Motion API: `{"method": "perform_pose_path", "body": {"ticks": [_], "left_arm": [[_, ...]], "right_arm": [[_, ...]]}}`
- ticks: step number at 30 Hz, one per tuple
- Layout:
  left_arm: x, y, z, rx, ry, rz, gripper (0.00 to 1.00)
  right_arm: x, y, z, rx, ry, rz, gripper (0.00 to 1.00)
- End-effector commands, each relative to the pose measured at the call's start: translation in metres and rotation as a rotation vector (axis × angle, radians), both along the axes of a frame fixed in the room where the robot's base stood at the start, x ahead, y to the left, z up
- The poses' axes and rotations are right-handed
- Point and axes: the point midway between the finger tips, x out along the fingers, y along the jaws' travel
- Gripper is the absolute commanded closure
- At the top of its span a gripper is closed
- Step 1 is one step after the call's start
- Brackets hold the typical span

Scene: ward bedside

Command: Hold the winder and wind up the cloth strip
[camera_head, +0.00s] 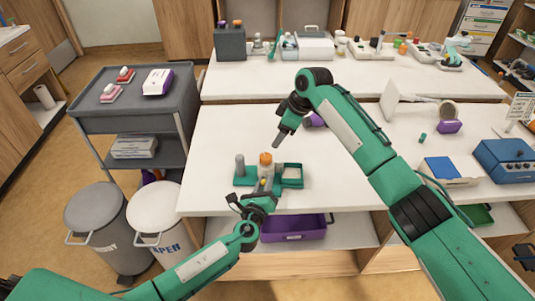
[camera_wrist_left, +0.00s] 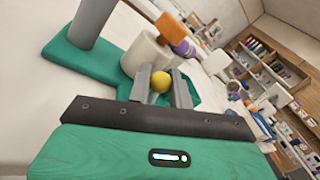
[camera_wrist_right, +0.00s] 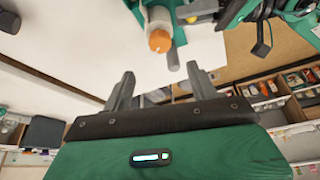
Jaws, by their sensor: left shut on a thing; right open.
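The winder has a green base (camera_head: 290,176) on the near table, with a grey post (camera_head: 240,164) at its left. A pale roll with an orange top (camera_head: 265,158) stands upright on it; the orange top also shows in the right wrist view (camera_wrist_right: 160,41). A yellow ball knob (camera_wrist_left: 160,82) sits beside the pale roll (camera_wrist_left: 145,55). My left gripper (camera_head: 265,188) is shut on the yellow knob, which shows between its fingers. My right gripper (camera_head: 280,139) is open and empty, above and behind the winder. I cannot clearly make out a loose strip end.
A purple bin (camera_head: 293,228) lies on the shelf under the table. A blue box (camera_head: 505,160) and a blue-topped block (camera_head: 440,168) stand at the right. A grey cart (camera_head: 130,110) and two lidded bins stand left. The table left of the winder is clear.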

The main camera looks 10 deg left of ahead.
Motion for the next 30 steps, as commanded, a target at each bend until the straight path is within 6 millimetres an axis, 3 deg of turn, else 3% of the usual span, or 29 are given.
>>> {"method": "perform_pose_path", "body": {"ticks": [15,21,30], "left_arm": [[0.0,0.0,0.0,0.0,0.001,-0.001,1.0],[0.0,0.0,0.0,0.0,0.001,-0.001,1.0],[0.0,0.0,0.0,0.0,0.001,-0.001,1.0]], "right_arm": [[0.001,0.036,-0.087,-0.003,0.004,-0.003,0.41],[0.002,0.042,-0.1,-0.001,0.002,-0.002,0.41],[0.002,0.042,-0.102,-0.001,0.001,-0.003,0.41]]}}
